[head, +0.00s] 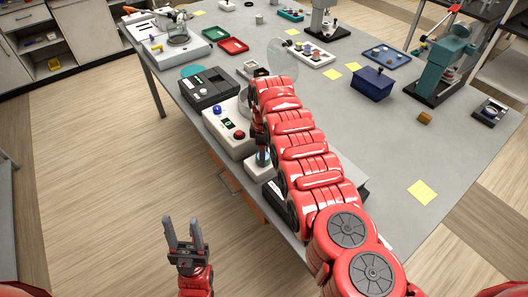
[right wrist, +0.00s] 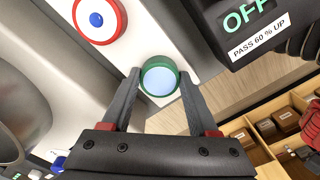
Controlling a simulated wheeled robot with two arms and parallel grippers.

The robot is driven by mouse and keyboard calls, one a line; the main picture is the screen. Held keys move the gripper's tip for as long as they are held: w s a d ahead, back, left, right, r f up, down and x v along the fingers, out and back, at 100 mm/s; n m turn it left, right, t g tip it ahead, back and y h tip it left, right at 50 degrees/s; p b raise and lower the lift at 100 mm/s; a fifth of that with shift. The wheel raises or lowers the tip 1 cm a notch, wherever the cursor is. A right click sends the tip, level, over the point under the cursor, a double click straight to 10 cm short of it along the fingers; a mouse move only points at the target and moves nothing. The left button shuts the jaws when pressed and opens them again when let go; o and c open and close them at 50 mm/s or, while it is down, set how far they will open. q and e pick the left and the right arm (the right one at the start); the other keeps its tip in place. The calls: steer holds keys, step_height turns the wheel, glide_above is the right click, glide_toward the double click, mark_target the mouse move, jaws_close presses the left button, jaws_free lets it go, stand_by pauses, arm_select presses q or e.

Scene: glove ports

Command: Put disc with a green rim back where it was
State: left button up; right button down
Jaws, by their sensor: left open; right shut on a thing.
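The disc with a green rim (right wrist: 159,77) has a pale blue face and shows in the right wrist view between the fingertips of my right gripper (right wrist: 158,84). The gripper is shut on its rim, one finger on each side. A light grey surface lies behind the disc; I cannot tell whether they touch. In the head view my right arm hides most of its hand, and I cannot make out the disc there. My left gripper (head: 183,222) is open and empty, over the floor in front of the table.
In the right wrist view a red-rimmed disc with a blue centre (right wrist: 97,18) is at upper left, and a black device reading OFF (right wrist: 246,22) at upper right. In the head view a white device (head: 222,127) and a black box (head: 208,88) stand near the table edge (head: 440,215).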

steer(key=shift+f, duration=0.1)
steer(key=shift+c, duration=0.8)
jaws_free()
steer(key=shift+a+r, duration=0.1)
steer(key=shift+r, duration=0.3)
step_height(320, 180, up, 12)
steer(key=b, duration=0.2)
steer(key=shift+f, duration=0.15)
